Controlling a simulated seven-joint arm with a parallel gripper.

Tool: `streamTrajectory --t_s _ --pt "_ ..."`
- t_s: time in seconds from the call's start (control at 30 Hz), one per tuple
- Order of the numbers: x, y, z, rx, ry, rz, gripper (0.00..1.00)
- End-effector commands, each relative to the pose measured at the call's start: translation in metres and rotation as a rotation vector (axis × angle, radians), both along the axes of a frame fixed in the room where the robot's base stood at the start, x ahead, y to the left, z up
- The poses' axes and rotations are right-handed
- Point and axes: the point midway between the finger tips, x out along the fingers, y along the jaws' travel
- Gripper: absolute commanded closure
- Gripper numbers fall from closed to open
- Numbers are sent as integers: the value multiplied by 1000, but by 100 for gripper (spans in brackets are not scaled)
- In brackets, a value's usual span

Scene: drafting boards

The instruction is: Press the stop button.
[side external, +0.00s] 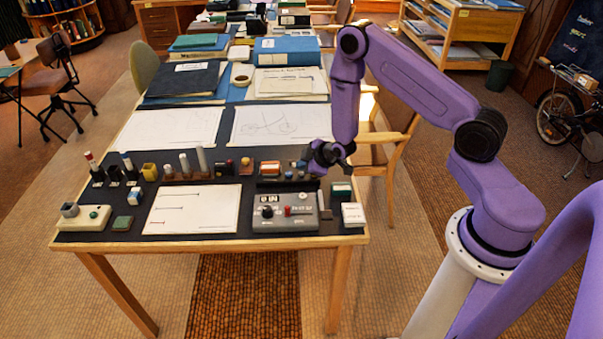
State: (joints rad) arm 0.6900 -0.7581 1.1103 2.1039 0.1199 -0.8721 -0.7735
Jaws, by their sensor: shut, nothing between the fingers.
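A grey control box (285,223) sits near the right front of the table, with white marks on its top. A small red button or knob (287,211) stands up from it, right of a black knob (267,211). A pale box (84,217) with a small green button and a grey block lies at the table's left front. Which part is the stop button cannot be read at this size. My gripper (328,160) is shut and empty. It appears above the table's right side, behind the control box and apart from it.
A row of small pegs and blocks (201,161) crosses the table behind the white sheet (192,209). A white block (353,214) and a green-topped block (341,190) stand right of the control box. Drawings, books and binders (286,50) fill the far part.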

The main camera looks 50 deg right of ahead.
Motion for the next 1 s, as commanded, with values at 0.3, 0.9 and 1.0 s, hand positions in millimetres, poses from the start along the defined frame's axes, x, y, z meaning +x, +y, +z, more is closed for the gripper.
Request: streamTrajectory --t_s 0.3,0.9,1.0 --pt "0 0 -5 0 -1 1 100" --pt "0 0 -9 0 -1 1 100" --pt "0 0 -10 0 0 0 100"
